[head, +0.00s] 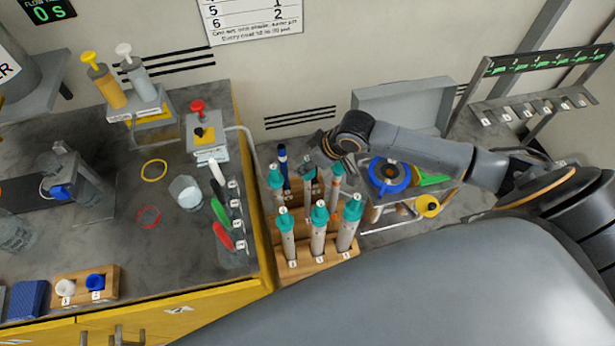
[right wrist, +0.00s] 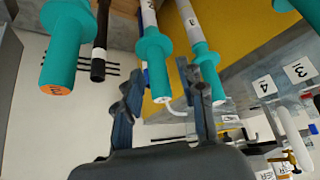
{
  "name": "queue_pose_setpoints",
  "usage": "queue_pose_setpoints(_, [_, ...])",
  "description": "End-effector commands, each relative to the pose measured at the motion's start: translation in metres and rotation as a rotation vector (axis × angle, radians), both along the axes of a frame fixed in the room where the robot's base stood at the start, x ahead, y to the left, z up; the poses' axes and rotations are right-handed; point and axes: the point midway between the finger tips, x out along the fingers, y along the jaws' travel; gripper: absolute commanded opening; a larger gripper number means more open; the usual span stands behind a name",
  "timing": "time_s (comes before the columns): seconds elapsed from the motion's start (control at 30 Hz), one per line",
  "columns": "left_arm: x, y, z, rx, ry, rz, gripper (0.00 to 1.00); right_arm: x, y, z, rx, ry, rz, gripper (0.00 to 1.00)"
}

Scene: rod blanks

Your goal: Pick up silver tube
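A wooden rack (head: 325,252) holds several upright tubes with pale silver-grey bodies and teal tops. Front-row tubes include a left one (head: 287,238), a middle one (head: 318,235) and a right one (head: 347,232). I cannot tell which is the silver tube meant. My right gripper (head: 325,150) is above the back of the rack. In the right wrist view its two fingers (right wrist: 168,115) are apart. A teal-topped tube (right wrist: 154,62) shows beyond and between them; contact is not visible. My left gripper is not in view.
A dark rod (right wrist: 100,45) and a blue pen (head: 283,165) stand near the tubes. Left of the rack is a counter (head: 115,225) with coloured pens, a beaker (head: 187,193) and rings. A blue round item (head: 389,175) lies beneath my right arm.

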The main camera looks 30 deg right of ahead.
Motion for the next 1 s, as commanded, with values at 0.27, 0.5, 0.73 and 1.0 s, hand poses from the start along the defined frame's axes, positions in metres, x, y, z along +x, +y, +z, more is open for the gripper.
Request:
queue_pose_setpoints(0.27, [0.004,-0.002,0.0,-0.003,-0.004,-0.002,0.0,0.0,0.0,0.0,-0.001,0.001,0.0,0.0])
queue_pose_setpoints(0.5, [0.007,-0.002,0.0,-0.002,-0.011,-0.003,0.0,0.0,0.0,0.0,0.0,0.0,0.0,0.0])
queue_pose_setpoints(0.73, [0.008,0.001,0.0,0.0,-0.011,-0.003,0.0,0.001,-0.001,0.012,0.0,-0.004,0.0,0.0])
queue_pose_setpoints(1.0, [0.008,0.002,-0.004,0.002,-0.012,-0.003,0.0,0.001,0.0,0.054,0.0,-0.006,0.001,0.0])
